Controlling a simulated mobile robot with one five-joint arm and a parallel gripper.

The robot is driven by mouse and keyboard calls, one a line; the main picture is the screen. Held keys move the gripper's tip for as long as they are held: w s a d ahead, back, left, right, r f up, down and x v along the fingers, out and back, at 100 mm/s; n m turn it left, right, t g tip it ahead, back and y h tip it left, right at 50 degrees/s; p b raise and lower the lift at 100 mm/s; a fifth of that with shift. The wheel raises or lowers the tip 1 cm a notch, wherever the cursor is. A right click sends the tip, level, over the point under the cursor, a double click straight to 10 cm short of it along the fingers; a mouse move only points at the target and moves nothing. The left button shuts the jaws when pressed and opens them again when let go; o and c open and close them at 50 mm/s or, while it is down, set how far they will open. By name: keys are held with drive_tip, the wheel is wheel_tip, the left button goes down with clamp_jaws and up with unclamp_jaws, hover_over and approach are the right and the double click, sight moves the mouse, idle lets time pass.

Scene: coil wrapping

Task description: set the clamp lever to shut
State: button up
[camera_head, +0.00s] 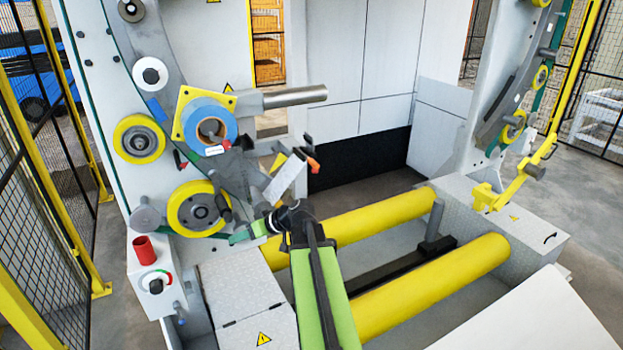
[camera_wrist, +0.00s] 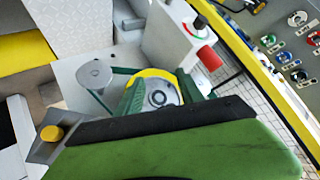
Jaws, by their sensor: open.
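A short dark lever with an orange end (camera_head: 313,164) stands out beside the blue-and-yellow coil hub in the head view; it looks like the clamp lever, but I cannot read its setting. My gripper (camera_head: 250,231) is left of and below it, apart from it, beside the lower yellow roller (camera_head: 188,208). In the wrist view my gripper (camera_wrist: 161,88) has its green fingers spread, with a yellow-rimmed roller (camera_wrist: 158,76) showing beyond them. It holds nothing that I can see.
A box with a red cylinder (camera_head: 144,250) and a rotary switch (camera_head: 156,284) stands at lower left. A steel bar (camera_head: 295,96) juts right from the hub. Two long yellow rollers (camera_head: 375,216) lie right of my arm. Yellow-posted mesh fencing (camera_head: 45,190) bounds the left.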

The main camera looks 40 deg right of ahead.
drive_tip(key=s+d+r+m+t+h+b, duration=0.1)
drive_tip(key=s+d+r+t+h, duration=0.25)
drive_tip(key=d, duration=0.75)
drive_tip(key=s+d+r+m+t+h+b, duration=0.1)
drive_tip(key=s+d+r+t+h, duration=0.3)
drive_tip(key=d, duration=0.7)
drive_tip(key=s+d+r+m+t+b, duration=0.15)
drive_tip(key=s+d, duration=0.35)
drive_tip(key=d, duration=0.5)
drive_tip(key=w+d, duration=0.2)
drive_tip(key=w, duration=1.5)
drive_tip(key=shift+w+n+g, duration=0.3)
drive_tip(key=shift+w+n, duration=0.05)
drive_tip(key=shift+w, duration=0.05)
clamp_jaws()
drive_tip(key=shift+s+d+p, duration=0.1)
drive_tip(key=shift+d+p, duration=0.2)
